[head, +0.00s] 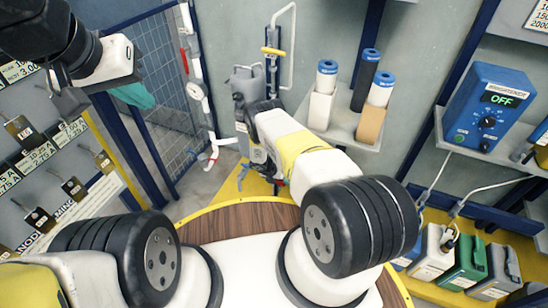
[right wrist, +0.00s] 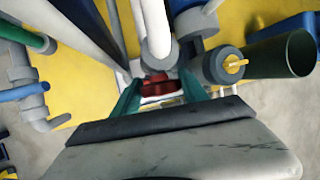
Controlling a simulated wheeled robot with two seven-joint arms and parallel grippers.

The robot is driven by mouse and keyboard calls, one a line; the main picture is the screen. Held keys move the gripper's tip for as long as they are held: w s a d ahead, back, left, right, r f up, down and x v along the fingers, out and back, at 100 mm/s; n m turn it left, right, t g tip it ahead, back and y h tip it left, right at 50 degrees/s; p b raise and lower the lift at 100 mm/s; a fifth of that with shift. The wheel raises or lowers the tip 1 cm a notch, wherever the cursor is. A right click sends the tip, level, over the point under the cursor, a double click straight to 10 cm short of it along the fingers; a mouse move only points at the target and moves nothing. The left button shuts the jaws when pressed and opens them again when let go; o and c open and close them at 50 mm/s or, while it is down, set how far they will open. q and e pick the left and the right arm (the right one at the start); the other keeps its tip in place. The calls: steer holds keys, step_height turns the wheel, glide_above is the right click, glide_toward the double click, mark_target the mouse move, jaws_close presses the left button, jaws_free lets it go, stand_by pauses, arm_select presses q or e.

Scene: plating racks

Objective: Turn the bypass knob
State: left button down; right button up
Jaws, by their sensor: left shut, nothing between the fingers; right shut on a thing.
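In the right wrist view, a red knob (right wrist: 160,88) sits at the lower end of a white pipe. The teal fingers of my right gripper (right wrist: 160,97) are on either side of it, shut on it. The knob's lower part is hidden by the gripper body. In the head view my right forearm reaches toward the floor-level piping and hides most of this gripper. My left gripper (head: 134,94) is at the upper left in the head view, its teal fingers shut and empty, well away from the knob. No label on the knob is readable.
A grey cap with a yellow pointer (right wrist: 235,66) and a dark green pipe (right wrist: 282,56) are close right of the knob.

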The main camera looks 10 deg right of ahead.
steer(key=shift+a, duration=0.1)
steer(key=o, duration=1.4)
steer(key=shift+c, duration=0.2)
steer(key=shift+r, duration=0.1)
steer(key=v, duration=0.7)
steer(key=shift+r, duration=0.3)
steer(key=shift+a, duration=0.2)
